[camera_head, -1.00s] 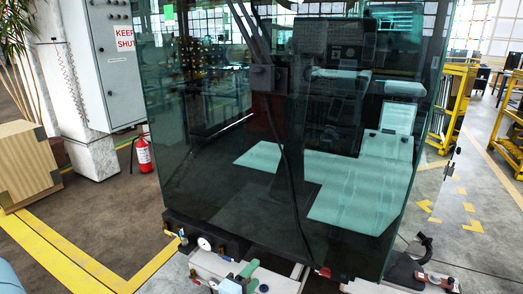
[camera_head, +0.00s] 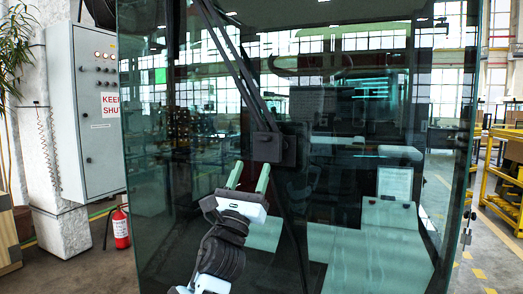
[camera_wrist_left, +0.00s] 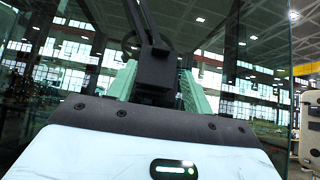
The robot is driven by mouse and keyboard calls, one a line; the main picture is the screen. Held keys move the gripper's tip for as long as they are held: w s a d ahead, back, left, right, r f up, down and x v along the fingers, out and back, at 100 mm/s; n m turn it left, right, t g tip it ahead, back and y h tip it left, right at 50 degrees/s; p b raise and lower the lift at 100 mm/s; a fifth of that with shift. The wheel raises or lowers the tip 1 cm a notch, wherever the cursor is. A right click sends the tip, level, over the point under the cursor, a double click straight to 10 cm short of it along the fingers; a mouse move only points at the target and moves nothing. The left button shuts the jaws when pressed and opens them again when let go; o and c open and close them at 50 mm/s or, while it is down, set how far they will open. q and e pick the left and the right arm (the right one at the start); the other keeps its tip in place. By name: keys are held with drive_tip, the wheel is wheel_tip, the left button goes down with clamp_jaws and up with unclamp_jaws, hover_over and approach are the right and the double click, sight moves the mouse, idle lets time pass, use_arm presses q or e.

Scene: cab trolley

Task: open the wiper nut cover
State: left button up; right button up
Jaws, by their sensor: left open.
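The wiper nut cover (camera_head: 267,147) is a small dark block at the wiper arm's pivot, on the cab's front glass. Its lid is too dark to tell whether it is open or shut. My left gripper (camera_head: 249,176) points up at it from just below and to the left, its green fingers apart and empty. In the left wrist view the dark block (camera_wrist_left: 155,72) appears between the open green fingers (camera_wrist_left: 158,76), beyond the palm. I cannot tell whether anything touches. My right gripper is not in view.
The wiper arm (camera_head: 238,75) runs up and left from the pivot, and a thin dark rod runs down. The cab's glass (camera_head: 150,215) spreads behind my gripper. A grey cabinet (camera_head: 95,110) and a red extinguisher (camera_head: 121,228) stand left; a yellow rack (camera_head: 503,180) stands right.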

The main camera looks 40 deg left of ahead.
sight(262, 141)
use_arm(q)
drive_tip(key=p+x, duration=0.1)
drive_tip(key=x, duration=0.5)
drive_tip(key=shift+d+r, duration=0.1)
drive_tip(key=shift+r, duration=0.25)
drive_tip(key=shift+w+r+h, duration=0.3)
drive_tip(key=shift+w+r, duration=0.1)
drive_tip(key=shift+w, duration=0.25)
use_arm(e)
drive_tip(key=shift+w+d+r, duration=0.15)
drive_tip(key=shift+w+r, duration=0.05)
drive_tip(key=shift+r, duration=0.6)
use_arm(q)
clamp_jaws()
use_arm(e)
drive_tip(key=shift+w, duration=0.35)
